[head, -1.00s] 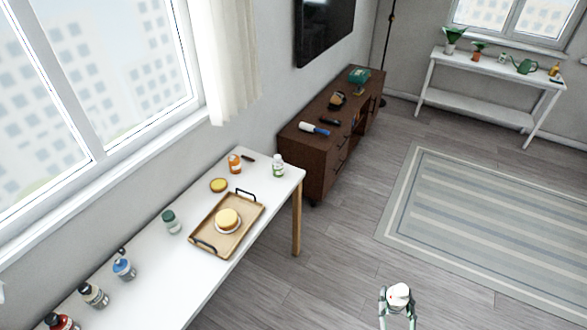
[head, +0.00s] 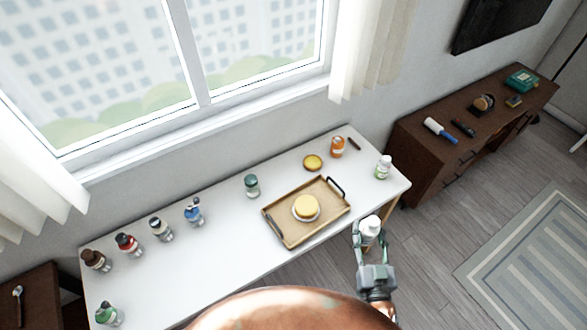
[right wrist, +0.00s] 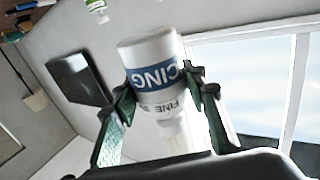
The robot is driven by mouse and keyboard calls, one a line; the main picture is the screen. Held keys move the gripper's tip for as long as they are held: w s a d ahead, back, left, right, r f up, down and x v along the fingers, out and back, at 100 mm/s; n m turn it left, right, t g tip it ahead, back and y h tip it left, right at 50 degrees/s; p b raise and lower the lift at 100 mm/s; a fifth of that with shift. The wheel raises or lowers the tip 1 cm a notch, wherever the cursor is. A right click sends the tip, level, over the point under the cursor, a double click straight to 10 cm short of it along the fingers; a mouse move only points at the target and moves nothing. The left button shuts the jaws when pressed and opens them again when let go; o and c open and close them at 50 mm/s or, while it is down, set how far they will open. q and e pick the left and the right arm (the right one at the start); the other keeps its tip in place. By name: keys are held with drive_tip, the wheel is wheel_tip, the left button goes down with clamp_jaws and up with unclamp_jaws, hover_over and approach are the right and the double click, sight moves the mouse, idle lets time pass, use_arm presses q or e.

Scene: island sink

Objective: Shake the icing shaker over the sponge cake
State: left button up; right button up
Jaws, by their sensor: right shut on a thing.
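The sponge cake (head: 306,205) is a yellow round on a white plate, standing on a wooden tray (head: 283,228) on the white table. My right gripper (head: 368,240) is shut on the icing shaker (head: 371,226), a white bottle, at the table's front edge, right of the tray and apart from the cake. In the right wrist view the shaker (right wrist: 152,52) shows a blue band reading "CING", between the green fingers of my gripper (right wrist: 165,105). Its label reads upside down there. My left gripper is not in view.
Several bottles, such as a blue-topped one (head: 194,212), stand along the table's left part. A green-capped jar (head: 252,186), a yellow disc (head: 313,162), an orange jar (head: 337,147) and a white bottle (head: 383,167) stand around the tray. A dark cabinet (head: 425,165) is at right.

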drive_tip(key=w+a+r+n+g+y+p, duration=0.1)
drive_tip(key=w+a+n+g+y+p, duration=0.2)
drive_tip(key=w+a+y+p, duration=0.6)
drive_tip(key=w+a+g+y, duration=0.2)
drive_tip(key=w+a, duration=0.5)
drive_tip(key=a, duration=0.3)
drive_tip(key=shift+w+a+r+g+y, duration=0.2)
drive_tip(key=shift+r+g+y, duration=0.1)
drive_tip(key=shift+r+g, duration=0.1)
drive_tip(key=shift+s+p, duration=0.1)
drive_tip(key=shift+p, duration=0.25)
